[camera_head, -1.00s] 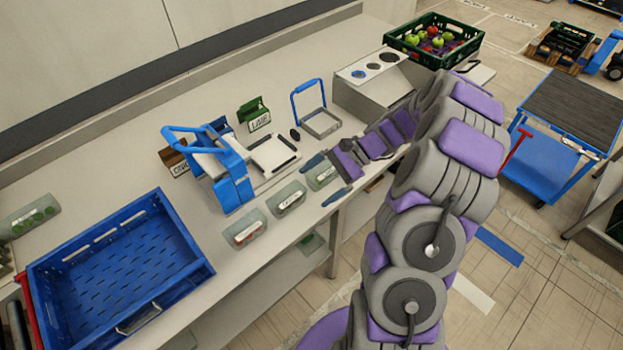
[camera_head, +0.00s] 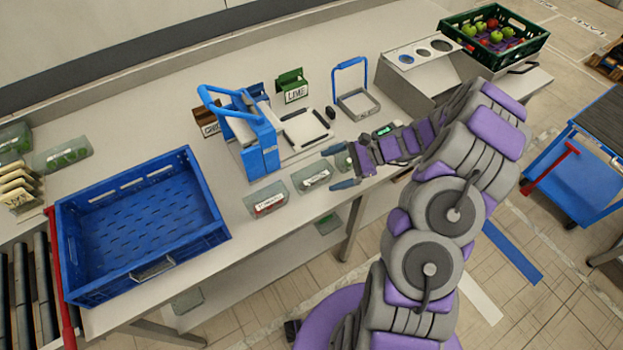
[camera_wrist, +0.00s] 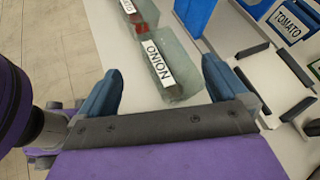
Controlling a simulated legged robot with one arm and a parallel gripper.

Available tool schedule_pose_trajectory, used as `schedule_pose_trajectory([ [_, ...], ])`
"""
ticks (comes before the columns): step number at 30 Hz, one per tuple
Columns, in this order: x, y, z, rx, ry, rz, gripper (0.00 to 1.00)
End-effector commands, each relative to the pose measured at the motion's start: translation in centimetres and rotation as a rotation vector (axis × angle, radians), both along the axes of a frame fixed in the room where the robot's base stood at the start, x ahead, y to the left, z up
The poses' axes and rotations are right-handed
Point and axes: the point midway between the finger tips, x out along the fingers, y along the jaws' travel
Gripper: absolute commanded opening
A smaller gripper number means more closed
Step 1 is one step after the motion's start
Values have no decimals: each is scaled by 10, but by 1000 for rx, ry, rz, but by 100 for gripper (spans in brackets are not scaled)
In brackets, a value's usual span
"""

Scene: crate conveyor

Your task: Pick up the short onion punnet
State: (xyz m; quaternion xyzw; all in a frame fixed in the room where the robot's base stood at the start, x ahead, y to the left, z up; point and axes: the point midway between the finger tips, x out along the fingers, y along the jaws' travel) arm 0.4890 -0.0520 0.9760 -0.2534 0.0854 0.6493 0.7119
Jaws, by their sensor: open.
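The onion punnet (camera_wrist: 166,70) is a clear tray with a white ONION label, lying on the bench just ahead of my open fingers in the wrist view. My gripper (camera_wrist: 160,90) is open and empty, one blue finger on each side of the space before the punnet. In the head view my gripper (camera_head: 336,168) points left over the row, apart from the middle punnet. Its contents are hard to make out.
An empty blue crate (camera_head: 140,175) stands left. A blue handled device (camera_head: 255,145) and a LIME box (camera_head: 292,90) stand behind.

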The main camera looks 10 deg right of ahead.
Motion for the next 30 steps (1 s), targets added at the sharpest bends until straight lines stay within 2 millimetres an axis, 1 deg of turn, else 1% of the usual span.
schedule_pose_trajectory([
  [3, 1, 10, -6, 3, 2, 1, 100],
  [8, 3, 18, -9, 0, 1, 0, 100],
  [11, 6, 29, -14, 0, 0, 1, 100],
  [15, 12, 50, -20, 0, 0, 1, 100],
  [18, 13, 59, -25, -1, 1, 1, 100],
  [21, 14, 62, -26, -2, 0, -1, 100],
  [27, 14, 61, -26, -1, -1, -2, 100],
  [30, 14, 61, -26, 0, 0, -2, 91],
])
